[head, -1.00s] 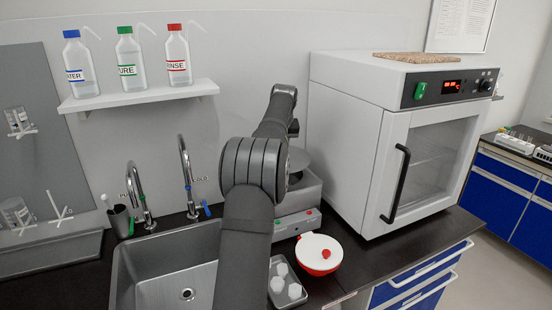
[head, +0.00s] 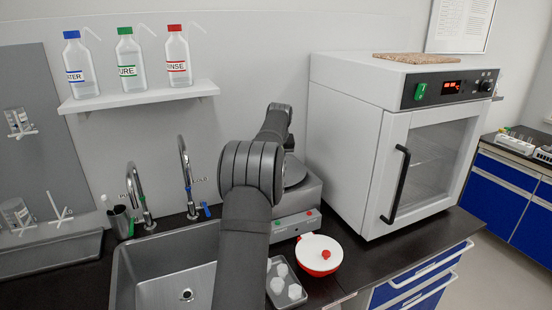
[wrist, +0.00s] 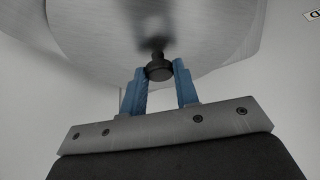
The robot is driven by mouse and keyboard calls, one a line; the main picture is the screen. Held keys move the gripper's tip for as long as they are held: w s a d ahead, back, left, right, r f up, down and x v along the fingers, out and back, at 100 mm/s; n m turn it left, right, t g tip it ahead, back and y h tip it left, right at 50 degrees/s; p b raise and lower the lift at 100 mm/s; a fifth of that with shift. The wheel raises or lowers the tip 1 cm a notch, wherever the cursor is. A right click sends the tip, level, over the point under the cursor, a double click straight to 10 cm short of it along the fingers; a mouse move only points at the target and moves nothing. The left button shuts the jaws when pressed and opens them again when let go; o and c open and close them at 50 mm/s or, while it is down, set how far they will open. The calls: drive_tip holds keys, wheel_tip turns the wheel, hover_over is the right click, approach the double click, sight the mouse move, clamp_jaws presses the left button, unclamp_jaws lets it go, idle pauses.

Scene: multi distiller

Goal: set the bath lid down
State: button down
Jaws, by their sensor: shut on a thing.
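The bath lid is a round brushed-metal disc (wrist: 95,30) with a black knob (wrist: 159,72), filling the top of the wrist view. My gripper (wrist: 159,73) has blue fingers, and their tips are shut on the knob. In the head view a grey disc that looks like the lid (head: 295,172) shows partly behind my arm, over the grey bath box (head: 298,224) with its red and green lights. My arm hides the gripper and much of the bath there. I cannot tell whether the lid touches the bath.
A white oven (head: 345,150) stands close at the right. The sink (head: 150,280) and taps (head: 186,175) are at the left.

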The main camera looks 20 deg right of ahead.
drive_tip(key=shift+f, duration=0.3)
drive_tip(key=c, duration=1.1)
unclamp_jaws()
drive_tip(key=v, duration=1.3)
drive_tip(key=shift+r, duration=0.15)
drive_tip(key=shift+w, duration=0.2)
drive_tip(key=x, duration=1.3)
drive_tip(key=shift+s, duration=0.2)
drive_tip(key=shift+r, duration=0.3)
drive_tip(key=shift+f, duration=0.1)
